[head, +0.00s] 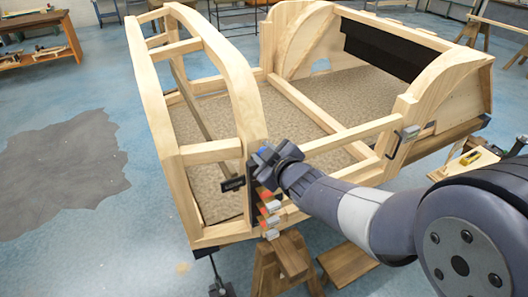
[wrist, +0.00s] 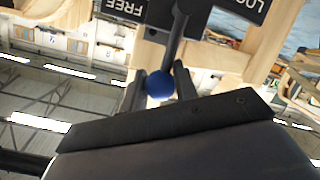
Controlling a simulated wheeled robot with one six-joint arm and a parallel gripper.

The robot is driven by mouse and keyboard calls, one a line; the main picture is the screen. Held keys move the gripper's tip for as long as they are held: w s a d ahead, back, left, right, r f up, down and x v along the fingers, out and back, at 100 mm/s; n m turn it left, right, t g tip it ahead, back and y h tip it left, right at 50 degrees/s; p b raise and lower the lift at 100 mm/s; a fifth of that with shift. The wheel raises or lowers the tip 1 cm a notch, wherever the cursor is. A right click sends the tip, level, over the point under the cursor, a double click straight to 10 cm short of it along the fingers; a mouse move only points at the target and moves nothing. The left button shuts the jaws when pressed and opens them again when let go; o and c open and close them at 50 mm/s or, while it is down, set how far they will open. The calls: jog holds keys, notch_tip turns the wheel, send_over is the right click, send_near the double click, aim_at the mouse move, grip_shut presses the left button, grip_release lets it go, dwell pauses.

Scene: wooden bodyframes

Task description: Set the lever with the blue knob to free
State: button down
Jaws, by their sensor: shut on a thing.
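The blue knob (wrist: 160,86) sits between the two fingers of my gripper (wrist: 160,88) in the wrist view, and the fingers are shut on it. Its dark lever (wrist: 176,40) runs from the knob up to the top of the picture. The lever passes between a black FREE plate (wrist: 122,9) on the left and a black LOCK plate (wrist: 242,9) on the right, both upside down. In the head view, my gripper (head: 262,155) is at the front corner post of the wooden frame and mostly hides the knob and lever.
A dark plate (head: 232,184) sticks out left of the post. Several red, orange and white pieces (head: 269,208) are stacked just below my gripper. The wooden bodyframe (head: 212,152) surrounds a carpeted floor. A wooden trestle (head: 285,260) stands below.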

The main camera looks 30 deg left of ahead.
jog(key=c, duration=1.1)
grip_release()
jog(key=shift+w, duration=0.1)
jog(key=shift+d, duration=0.15)
jog(key=v, duration=1)
jog(key=shift+s+d, duration=0.2)
jog(key=shift+s, duration=0.05)
jog(key=shift+w+a, duration=0.1)
jog(key=x, duration=1)
jog(key=shift+w+a, duration=0.1)
jog(key=shift+a, duration=0.15)
